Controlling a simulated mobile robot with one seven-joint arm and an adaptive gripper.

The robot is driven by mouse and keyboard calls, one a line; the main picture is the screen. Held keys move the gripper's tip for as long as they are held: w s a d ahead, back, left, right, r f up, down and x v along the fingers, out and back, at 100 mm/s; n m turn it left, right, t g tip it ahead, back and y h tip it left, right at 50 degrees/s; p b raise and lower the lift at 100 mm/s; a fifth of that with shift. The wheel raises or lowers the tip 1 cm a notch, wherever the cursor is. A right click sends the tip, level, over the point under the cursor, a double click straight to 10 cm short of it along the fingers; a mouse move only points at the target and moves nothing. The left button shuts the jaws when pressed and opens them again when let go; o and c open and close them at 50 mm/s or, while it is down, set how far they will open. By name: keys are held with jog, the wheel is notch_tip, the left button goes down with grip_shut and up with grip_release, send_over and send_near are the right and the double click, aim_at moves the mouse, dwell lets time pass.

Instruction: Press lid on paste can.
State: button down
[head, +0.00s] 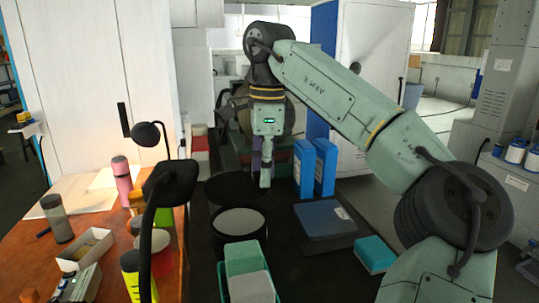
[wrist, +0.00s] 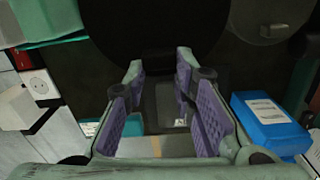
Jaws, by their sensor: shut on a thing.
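The paste can (head: 240,222) appears as a dark round can with a pale grey top, near the middle of the dark work surface in the head view. A wide black disc, the lid (head: 234,188), shows just behind the can in that view. My gripper (head: 262,183) points down at the lid's right edge and is shut on the lid. In the wrist view the lid (wrist: 155,25) fills the top middle, at the tips of my gripper's purple-padded fingers (wrist: 157,65). Its height above the surface is hard to tell. The grey can top is uncovered.
Two blue containers (head: 314,168) stand right of my gripper. A dark blue flat case (head: 325,219) lies right of the can, and a teal box (head: 375,254) lies farther right. A green bin (head: 244,258) stands in front of the can. A black lamp (head: 160,185) rises at left.

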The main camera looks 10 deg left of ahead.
jog(key=shift+w, duration=0.4)
jog(key=shift+s+f, duration=0.2)
jog(key=shift+f, duration=0.75)
jog(key=shift+w+f+b, duration=0.1)
jog(key=shift+f+b, duration=0.45)
jog(key=shift+f, duration=1.55)
jog(key=shift+p, duration=0.55)
jog(key=shift+f, duration=0.2)
jog(key=c, duration=1.2)
grip_release()
jog(key=shift+c, duration=0.2)
